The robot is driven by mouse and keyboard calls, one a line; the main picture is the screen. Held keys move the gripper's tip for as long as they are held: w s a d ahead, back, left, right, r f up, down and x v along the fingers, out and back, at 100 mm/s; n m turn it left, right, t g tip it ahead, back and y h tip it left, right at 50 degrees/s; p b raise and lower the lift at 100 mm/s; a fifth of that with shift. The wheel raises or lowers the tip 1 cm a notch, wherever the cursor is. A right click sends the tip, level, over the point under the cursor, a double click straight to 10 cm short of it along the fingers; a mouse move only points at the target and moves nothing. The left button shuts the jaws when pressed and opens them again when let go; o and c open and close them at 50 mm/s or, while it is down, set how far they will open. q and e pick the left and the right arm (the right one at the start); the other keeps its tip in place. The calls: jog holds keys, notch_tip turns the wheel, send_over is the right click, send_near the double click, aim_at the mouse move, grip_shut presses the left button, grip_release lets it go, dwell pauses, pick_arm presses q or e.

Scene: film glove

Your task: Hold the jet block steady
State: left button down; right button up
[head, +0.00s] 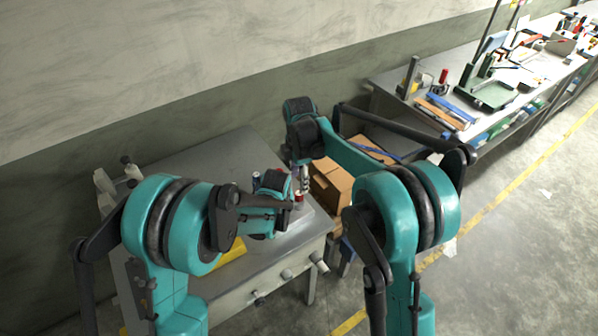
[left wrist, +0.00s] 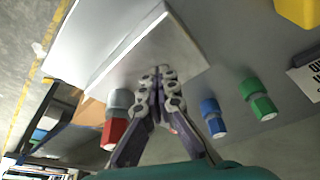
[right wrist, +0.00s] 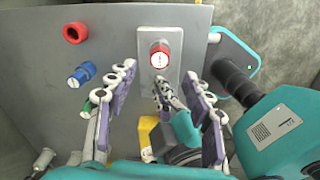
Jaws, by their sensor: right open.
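The jet block looks to be the pale grey block (right wrist: 172,48) on the metal bench, with a red-capped cylinder (right wrist: 160,54) standing on it in the right wrist view. The block also shows in the left wrist view (left wrist: 120,68). My left gripper (left wrist: 161,72) has its fingertips together at the block; no gap shows between them, and I cannot tell if they touch it. In the right wrist view it sits just below the red cap. My right gripper (right wrist: 164,85) is open and empty, its fingers spread above the block. In the head view it points down over the bench (head: 190,160).
Blue-capped (left wrist: 213,116) and green-capped (left wrist: 258,102) cylinders stand near the left gripper. A red ring (right wrist: 75,33) lies near the bench edge. A yellow item (head: 230,251) is on the bench. Cardboard boxes (head: 331,186) stand beyond the bench, and a cluttered table (head: 520,75) is farther right.

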aim_at(299, 194)
notch_tip(299, 194, down, 8)
jog(key=shift+r, duration=0.1)
jog(key=shift+c, duration=0.2)
grip_shut()
